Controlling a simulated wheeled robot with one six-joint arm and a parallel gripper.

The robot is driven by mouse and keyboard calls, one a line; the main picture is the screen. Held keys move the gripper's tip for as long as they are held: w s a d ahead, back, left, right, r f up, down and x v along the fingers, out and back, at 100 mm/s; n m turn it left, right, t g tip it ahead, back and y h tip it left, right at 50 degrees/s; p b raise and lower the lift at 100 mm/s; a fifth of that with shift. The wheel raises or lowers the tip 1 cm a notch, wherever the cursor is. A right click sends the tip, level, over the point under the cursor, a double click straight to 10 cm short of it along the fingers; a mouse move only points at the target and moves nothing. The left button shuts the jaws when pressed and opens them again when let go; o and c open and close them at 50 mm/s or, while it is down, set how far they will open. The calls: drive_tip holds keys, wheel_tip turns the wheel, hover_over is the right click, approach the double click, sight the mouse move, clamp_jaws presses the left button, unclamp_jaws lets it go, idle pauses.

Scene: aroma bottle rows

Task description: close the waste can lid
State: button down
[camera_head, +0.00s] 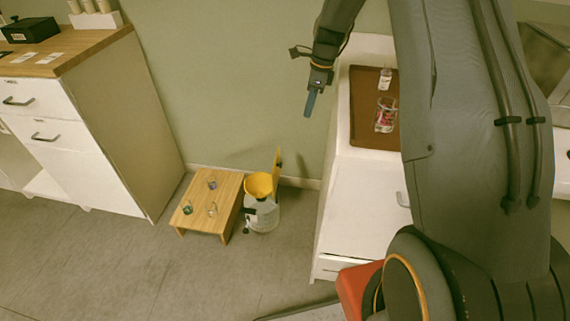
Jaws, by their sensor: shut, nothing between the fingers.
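The waste can (263,216) stands on the floor between a low wooden stool and a white cabinet. It has a pale, see-through body and a yellow funnel-shaped top (258,184). Its yellow lid (277,168) stands upright at the right of the funnel, so the can is open. My gripper (308,105) points down in the air, above and to the right of the can in the picture, well apart from the lid. Its blue-grey fingers are together with nothing between them.
The low wooden stool (226,191) with several small bottles stands close at the can's left. The white cabinet (362,196) at right carries a brown tray (370,84) with a glass jar (386,115) and a small bottle (385,79). Open floor (230,272) lies in front of the can.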

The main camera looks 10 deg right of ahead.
drive_tip(key=w+a+f+b, duration=0.1)
drive_tip(key=w+f+b, duration=0.2)
drive_tip(key=f+b, duration=0.4)
drive_tip(key=w+a+f+b, duration=0.2)
drive_tip(key=f+b, duration=0.5)
drive_tip(key=f, duration=0.7)
drive_tip(key=w+a+f+b, duration=0.2)
drive_tip(key=w+f+b, duration=0.1)
drive_tip(key=f+b, duration=0.5)
drive_tip(key=shift+w+a+f, duration=0.15)
drive_tip(key=shift+w+f, duration=0.2)
drive_tip(key=shift+f, duration=0.8)
drive_tip(key=shift+w, duration=0.15)
